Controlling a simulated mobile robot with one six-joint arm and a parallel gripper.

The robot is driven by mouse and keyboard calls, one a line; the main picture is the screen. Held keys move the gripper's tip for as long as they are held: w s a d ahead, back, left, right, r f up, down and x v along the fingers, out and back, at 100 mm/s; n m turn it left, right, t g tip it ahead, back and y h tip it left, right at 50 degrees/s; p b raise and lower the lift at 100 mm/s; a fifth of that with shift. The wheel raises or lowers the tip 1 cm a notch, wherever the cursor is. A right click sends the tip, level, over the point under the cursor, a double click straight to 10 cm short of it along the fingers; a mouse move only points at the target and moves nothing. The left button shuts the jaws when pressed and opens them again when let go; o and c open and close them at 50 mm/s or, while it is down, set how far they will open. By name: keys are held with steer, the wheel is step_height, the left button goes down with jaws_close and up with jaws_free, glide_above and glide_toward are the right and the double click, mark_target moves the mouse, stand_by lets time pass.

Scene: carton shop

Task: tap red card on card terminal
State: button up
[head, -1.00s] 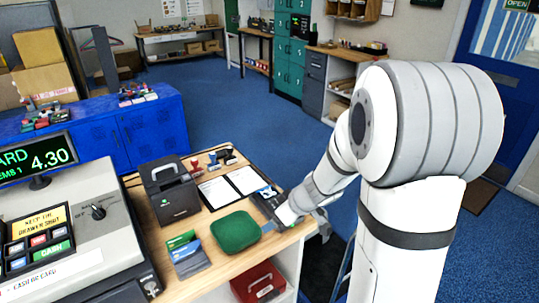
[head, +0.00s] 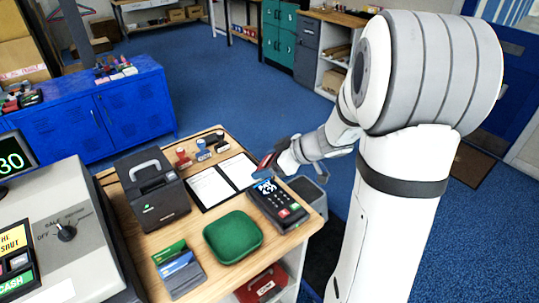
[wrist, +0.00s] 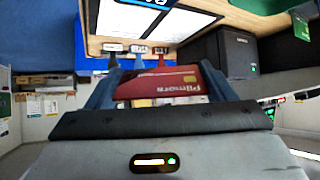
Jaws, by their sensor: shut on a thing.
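The card terminal (head: 277,205) lies at the right end of the wooden counter, its lit screen reading 4.39 or similar, too small to be sure. My gripper (head: 270,165) is just behind the terminal's far end, beside the clipboard. It is shut on a red card (head: 264,162). In the wrist view the red card (wrist: 160,84) stands between the two fingers, with upside-down lettering and a gold chip. In the head view the card appears apart from the terminal, above its far end. A blue lit edge, probably the terminal's screen, shows at the top of the wrist view.
A green pouch (head: 232,237) lies left of the terminal. A holder with green and blue cards (head: 178,268) is at the front. A cash register stands left.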

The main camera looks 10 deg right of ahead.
steer(key=b, duration=0.1)
glide_toward(257, 184)
steer(key=shift+x, duration=2.65)
steer(key=shift+s+r, duration=0.1)
step_height(257, 184, up, 10)
steer(key=shift+f+p, duration=0.1)
steer(key=shift+p, duration=0.75)
